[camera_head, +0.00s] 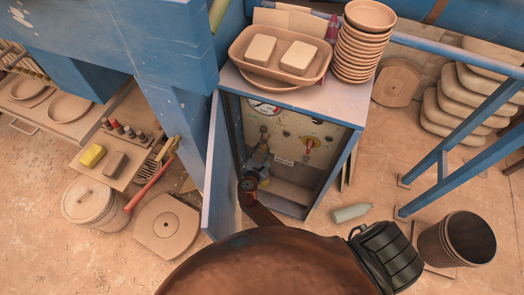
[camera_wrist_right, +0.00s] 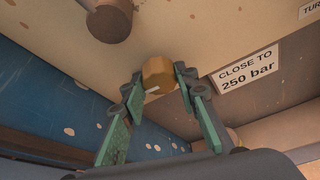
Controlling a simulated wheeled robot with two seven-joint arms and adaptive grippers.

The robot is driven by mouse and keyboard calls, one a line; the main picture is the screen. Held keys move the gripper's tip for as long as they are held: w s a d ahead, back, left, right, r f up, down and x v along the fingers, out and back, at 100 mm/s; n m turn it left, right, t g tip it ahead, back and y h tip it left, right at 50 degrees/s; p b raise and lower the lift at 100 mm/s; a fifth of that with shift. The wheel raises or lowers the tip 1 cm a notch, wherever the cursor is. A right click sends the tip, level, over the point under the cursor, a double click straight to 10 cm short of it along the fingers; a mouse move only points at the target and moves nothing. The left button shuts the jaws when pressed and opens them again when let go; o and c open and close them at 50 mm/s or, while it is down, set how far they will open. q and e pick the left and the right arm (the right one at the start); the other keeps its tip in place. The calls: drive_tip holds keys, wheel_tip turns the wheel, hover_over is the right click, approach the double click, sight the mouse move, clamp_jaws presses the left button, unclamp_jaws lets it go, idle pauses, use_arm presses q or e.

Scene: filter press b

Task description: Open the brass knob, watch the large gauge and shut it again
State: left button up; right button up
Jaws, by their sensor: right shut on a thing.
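The brass knob (camera_wrist_right: 157,73) shows in the right wrist view as a small faceted knob on the cream panel. My right gripper (camera_wrist_right: 158,80) has its green fingers on both sides of it and is shut on it. In the head view my right gripper (camera_head: 257,166) is inside the open cabinet, at the lower left of the panel; the knob cannot be made out there. A large round gauge (camera_head: 263,107) sits at the top left of the panel, partly cut off by the cabinet top; its needle is too small to read. My left gripper is not in view.
A label (camera_wrist_right: 246,70) reads "CLOSE TO 250 bar". A red and yellow handle (camera_head: 308,146) is to the right on the panel. The blue cabinet door (camera_head: 218,175) stands open at left. A tray (camera_head: 240,50) and stacked bowls (camera_head: 360,50) stand on top.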

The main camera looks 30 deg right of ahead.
drive_tip(key=c, duration=0.3)
drive_tip(key=shift+c, duration=0.2)
